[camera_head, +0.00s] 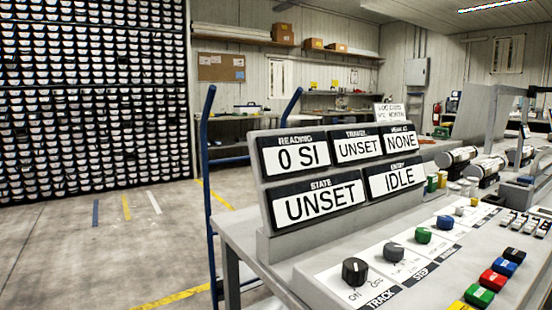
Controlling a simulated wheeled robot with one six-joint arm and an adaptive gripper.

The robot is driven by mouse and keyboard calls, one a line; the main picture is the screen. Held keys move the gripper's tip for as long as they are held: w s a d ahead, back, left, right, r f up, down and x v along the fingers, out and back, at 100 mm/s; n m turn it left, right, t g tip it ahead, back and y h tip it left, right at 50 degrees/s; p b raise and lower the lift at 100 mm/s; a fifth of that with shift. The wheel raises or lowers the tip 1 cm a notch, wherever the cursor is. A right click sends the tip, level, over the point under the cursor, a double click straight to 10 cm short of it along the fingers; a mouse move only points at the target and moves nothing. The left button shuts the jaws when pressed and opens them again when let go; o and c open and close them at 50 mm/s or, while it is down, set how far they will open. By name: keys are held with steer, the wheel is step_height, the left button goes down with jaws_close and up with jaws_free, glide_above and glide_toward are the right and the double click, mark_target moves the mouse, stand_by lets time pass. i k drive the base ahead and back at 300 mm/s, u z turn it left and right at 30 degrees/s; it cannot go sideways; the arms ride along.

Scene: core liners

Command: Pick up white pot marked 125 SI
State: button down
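I see no pot on which the mark 125 SI can be read. A few small pots stand behind the right end of the display panel, among them a green pot (432,183) and a yellow pot (442,180). They are small and partly hidden, and I cannot read any marks or tell whether a white one is among them. The display panel (262,205) on the bench reads 0 SI, UNSET, NONE, UNSET and IDLE. My gripper is not in view.
The grey bench (240,232) holds a black knob (355,271), a red button (492,280) and several other controls. Large white-and-black cylinders (488,167) lie farther right. A blue upright rail (207,200) stands at the bench's left. Floor (100,250) is open toward the tall rack (90,90).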

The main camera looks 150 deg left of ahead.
mark_target(465, 186)
steer(key=u, duration=3.85)
steer(key=k, duration=1.05)
steer(key=z, duration=1.35)
steer(key=i, duration=2.3)
steer(key=u, duration=0.25)
steer(key=i, duration=1.85)
steer(key=u, duration=0.45)
